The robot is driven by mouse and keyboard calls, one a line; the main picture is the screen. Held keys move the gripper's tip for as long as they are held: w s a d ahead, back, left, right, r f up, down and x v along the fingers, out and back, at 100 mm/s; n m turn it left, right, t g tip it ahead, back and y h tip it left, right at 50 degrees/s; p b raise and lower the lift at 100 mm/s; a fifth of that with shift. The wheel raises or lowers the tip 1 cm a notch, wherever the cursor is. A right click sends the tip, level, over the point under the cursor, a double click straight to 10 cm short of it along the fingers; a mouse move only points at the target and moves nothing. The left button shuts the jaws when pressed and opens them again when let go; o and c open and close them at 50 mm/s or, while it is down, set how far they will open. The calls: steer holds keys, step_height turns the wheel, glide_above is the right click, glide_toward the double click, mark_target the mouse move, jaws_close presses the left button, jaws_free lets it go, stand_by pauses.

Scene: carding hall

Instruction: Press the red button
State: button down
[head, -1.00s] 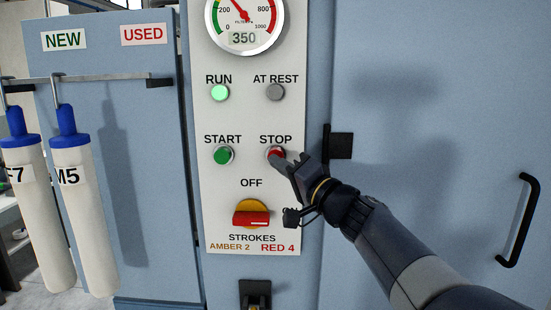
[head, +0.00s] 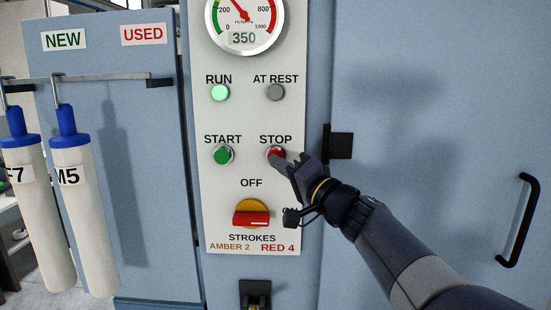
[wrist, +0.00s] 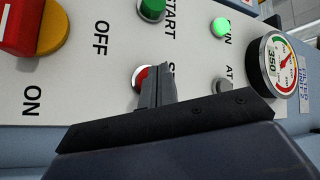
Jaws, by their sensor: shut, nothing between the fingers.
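The red button (head: 275,153) sits under the word STOP on the pale control panel (head: 220,180). It also shows in the wrist view (wrist: 140,76), partly hidden by my fingers. My gripper (head: 281,159) is shut and empty, with its fingertips at the lower right of the button. In the wrist view the closed fingertips (wrist: 151,70) overlap the button's face. They look very close to it or touching; I cannot tell whether the button is pushed in.
The green START button (head: 222,155) is to the left. The RUN lamp (head: 220,92) is lit green; the AT REST lamp (head: 275,92) is grey. A red-handled rotary switch (head: 251,217) is below. A black latch (head: 340,145) is close right of my gripper. The gauge (head: 244,20) reads 350.

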steer(key=shift+w+f, duration=0.1)
steer(key=shift+w+b, duration=0.35)
steer(key=shift+b, duration=0.15)
steer(key=shift+w, duration=0.5)
stand_by(0.7)
steer(key=shift+s+b, duration=0.1)
steer(key=shift+b, duration=0.3)
steer(key=shift+s+b, duration=0.65)
steer(key=shift+s, duration=0.2)
